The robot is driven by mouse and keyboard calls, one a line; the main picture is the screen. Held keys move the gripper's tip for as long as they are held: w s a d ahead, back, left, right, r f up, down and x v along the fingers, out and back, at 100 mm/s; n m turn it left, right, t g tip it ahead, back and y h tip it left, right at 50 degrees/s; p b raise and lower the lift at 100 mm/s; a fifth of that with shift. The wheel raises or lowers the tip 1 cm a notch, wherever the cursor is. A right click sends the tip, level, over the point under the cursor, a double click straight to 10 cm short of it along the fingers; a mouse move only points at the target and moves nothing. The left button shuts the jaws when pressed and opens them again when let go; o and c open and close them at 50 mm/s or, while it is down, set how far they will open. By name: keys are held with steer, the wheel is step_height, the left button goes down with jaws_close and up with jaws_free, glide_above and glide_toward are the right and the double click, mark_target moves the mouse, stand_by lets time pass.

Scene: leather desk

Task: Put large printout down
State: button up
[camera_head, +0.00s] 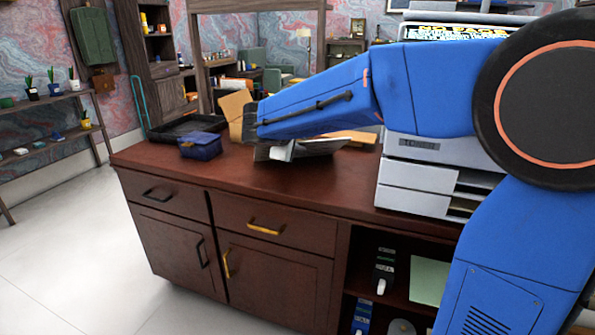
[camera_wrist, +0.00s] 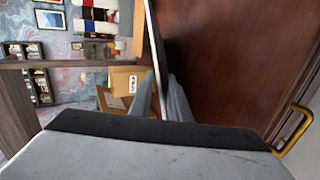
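The large printout shows in the wrist view as a thin pale sheet (camera_wrist: 155,50) seen nearly edge-on. It runs between the two grey fingers of my gripper (camera_wrist: 160,88), which are closed around it. In the head view the printout (camera_head: 318,147) is a greyish flat shape just under the end of my blue arm, low over the wooden desk (camera_head: 300,195). I cannot tell whether it touches the desk top. My gripper (camera_head: 283,152) is partly hidden there by the arm, and the printed face is not readable.
A dark tray (camera_head: 165,128) and a small blue box (camera_head: 201,147) stand on the desk's left end. Open cardboard boxes (camera_head: 234,112) are behind my arm. A white printer (camera_head: 425,165) stands at the right. The desk's front middle is clear.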

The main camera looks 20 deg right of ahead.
steer(key=shift+r, duration=0.1)
steer(key=v, duration=0.8)
stand_by(0.5)
step_height(320, 180, up, 7)
steer(key=s+a, duration=0.2)
steer(key=s+d+f+m+g+y, duration=0.2)
steer(key=s+d+f, duration=0.4)
steer(key=s, duration=0.3)
steer(key=s+d+f+m+g+y, duration=0.1)
steer(key=s+d+f+m+g, duration=0.15)
steer(key=s+d+f, duration=0.5)
steer(key=s+f+m+y, duration=0.2)
steer(key=s+f, duration=0.4)
steer(key=s, duration=0.2)
steer(key=s+a+f+m+y, duration=0.1)
steer(key=s+f+m+y, duration=0.1)
steer(key=s+f, duration=0.4)
steer(key=s+m, duration=0.1)
steer(key=s, duration=0.2)
steer(key=shift+a+m+y, duration=0.3)
steer(key=shift+m, duration=0.05)
steer(key=shift+r, duration=0.1)
